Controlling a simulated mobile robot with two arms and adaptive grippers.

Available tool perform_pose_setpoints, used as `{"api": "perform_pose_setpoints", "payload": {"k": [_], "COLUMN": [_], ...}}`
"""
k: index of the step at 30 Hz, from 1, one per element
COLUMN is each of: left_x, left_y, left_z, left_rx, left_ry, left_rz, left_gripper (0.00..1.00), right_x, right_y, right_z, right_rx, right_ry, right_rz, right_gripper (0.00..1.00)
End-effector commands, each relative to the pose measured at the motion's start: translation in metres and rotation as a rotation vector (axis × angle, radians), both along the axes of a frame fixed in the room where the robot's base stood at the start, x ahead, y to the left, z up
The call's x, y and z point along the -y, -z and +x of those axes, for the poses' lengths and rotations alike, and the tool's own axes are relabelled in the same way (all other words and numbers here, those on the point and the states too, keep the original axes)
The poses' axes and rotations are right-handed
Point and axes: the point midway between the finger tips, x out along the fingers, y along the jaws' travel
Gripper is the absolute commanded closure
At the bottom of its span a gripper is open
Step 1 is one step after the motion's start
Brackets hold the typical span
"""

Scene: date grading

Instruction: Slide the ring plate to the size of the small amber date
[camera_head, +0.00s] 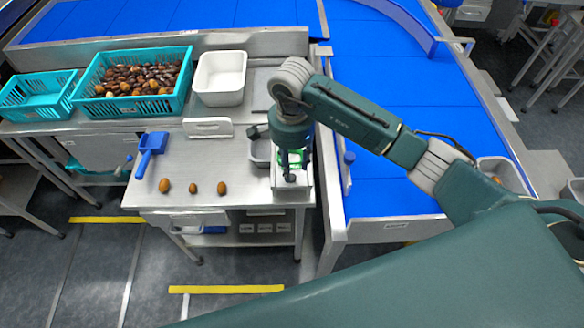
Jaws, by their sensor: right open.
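Three brown-amber dates lie in a row near the front edge of the steel table (215,160). The middle one (193,188) looks the smallest; the left date (165,186) and the right date (222,188) look bigger. My right gripper (291,176) is open and points down over a pale device (292,190) with green parts at the table's right front corner. The device is partly hidden by the gripper. I cannot make out the ring plate or its setting, nor whether the fingers touch it. My left gripper is not in view.
A teal crate full of dates (131,106), an empty-looking teal crate (35,110) and a white bin (220,98) stand behind. A blue conveyor (385,180) runs along the right.

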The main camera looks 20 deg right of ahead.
Motion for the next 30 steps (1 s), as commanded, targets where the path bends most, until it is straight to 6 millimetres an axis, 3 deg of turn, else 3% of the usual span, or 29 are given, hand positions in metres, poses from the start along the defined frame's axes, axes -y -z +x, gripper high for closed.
{"api": "perform_pose_setpoints", "payload": {"k": [9,19,25,30], "left_x": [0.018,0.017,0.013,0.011], "left_y": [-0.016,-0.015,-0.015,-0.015], "left_z": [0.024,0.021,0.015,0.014], "left_rx": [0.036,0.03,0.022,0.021], "left_ry": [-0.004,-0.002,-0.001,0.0], "left_rz": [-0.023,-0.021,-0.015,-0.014], "left_gripper": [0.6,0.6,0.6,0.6], "right_x": [-0.001,-0.001,-0.001,-0.001], "right_y": [0.039,0.044,0.044,0.044], "right_z": [0.0,0.0,0.0,0.0], "right_rx": [0.0,0.0,0.0,0.001], "right_ry": [0.001,0.001,0.001,0.001], "right_rz": [0.002,0.002,0.002,0.003], "right_gripper": [0.6,0.6,0.98,1.0]}}
